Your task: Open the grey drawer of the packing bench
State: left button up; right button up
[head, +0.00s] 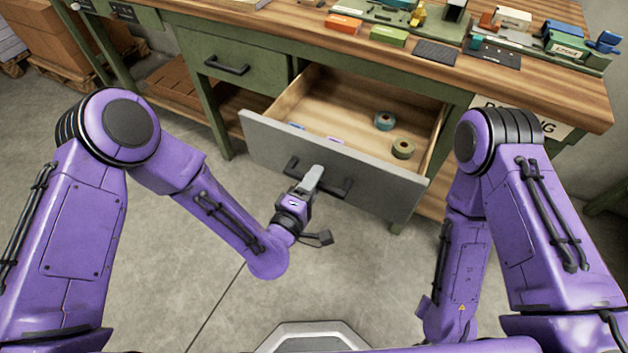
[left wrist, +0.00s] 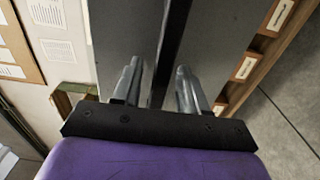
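The grey drawer (head: 385,182) of the packing bench (head: 548,100) stands pulled well out, and its inside shows. Its black bar handle (head: 335,186) is on the front face. My left gripper (head: 313,177) is at the handle, over its middle. In the left wrist view my two fingers (left wrist: 158,72) stand apart on either side of the dark handle bar (left wrist: 172,45). A narrow strip of grey drawer front shows between the left finger and the bar. Contact at the fingertips is hard to see. My right gripper is out of view; only its arm shows.
Tape rolls (head: 384,121) lie in the drawer with small flat items. A closed green drawer (head: 240,68) is to its left. Boxes and tools crowd the wooden benchtop (head: 300,22). Cartons (head: 62,40) stand at the far left. The concrete floor (head: 215,300) before the bench is clear.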

pick_arm(q)
jog(key=b+v, duration=0.2)
jog(key=v, duration=0.8)
jog(key=shift+s, duration=0.25)
jog(key=shift+a, duration=0.1)
